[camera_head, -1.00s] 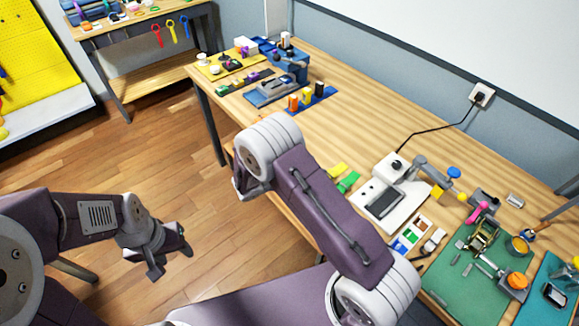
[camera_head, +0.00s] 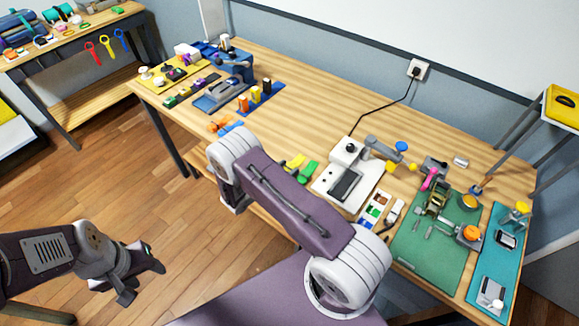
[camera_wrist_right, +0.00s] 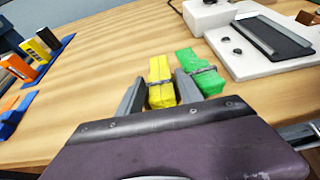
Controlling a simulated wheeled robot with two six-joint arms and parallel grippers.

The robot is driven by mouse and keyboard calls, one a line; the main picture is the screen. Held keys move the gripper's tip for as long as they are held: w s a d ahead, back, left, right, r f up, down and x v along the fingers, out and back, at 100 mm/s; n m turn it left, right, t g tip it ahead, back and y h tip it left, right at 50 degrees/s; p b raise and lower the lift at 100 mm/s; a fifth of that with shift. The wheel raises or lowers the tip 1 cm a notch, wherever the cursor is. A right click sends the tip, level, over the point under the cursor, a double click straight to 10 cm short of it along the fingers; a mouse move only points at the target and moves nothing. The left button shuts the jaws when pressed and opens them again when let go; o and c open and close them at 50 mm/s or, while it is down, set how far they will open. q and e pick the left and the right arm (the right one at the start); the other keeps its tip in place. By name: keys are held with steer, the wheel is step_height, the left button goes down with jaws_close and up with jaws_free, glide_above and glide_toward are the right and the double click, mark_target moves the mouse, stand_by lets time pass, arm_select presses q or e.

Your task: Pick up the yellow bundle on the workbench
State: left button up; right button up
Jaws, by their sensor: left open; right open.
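The yellow bundle (camera_head: 294,162) lies near the front edge of the workbench (camera_head: 330,110), beside a green bundle (camera_head: 308,172). In the right wrist view the yellow bundle (camera_wrist_right: 160,70) has a dark band around it. My right gripper (camera_wrist_right: 158,80) is open, with one finger on each side of the yellow bundle's near end; I cannot tell whether they touch it. Its right finger is in the narrow gap beside the green bundle (camera_wrist_right: 200,72). In the head view my right arm hides this gripper. My left gripper (camera_head: 138,277) is open and empty over the floor, left of the workbench.
A white device with a dark plate (camera_head: 348,180) stands right of the bundles. Orange and blue pieces (camera_head: 225,125) lie to the left, before a blue block holder (camera_head: 262,98). A green mat (camera_head: 425,250) with tools is farther right. The bench's middle back is clear.

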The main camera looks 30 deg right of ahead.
mark_target(289, 169)
steer(key=shift+w+d+f, duration=0.1)
steer(key=shift+d, duration=0.05)
steer(key=c, duration=0.7)
jaws_close()
steer(key=shift+r, duration=0.4)
steer(key=r, duration=0.4)
steer(key=shift+s+d+b, duration=0.2)
steer(key=shift+s+b, duration=0.1)
steer(key=shift+s, duration=0.1)
steer(key=s+d+r+b, duration=0.1)
steer(key=s+d+r, duration=0.5)
steer(key=s, duration=0.2)
steer(key=shift+s+d+r, duration=0.2)
steer(key=shift+s+d, duration=0.05)
steer(key=shift+d, duration=0.1)
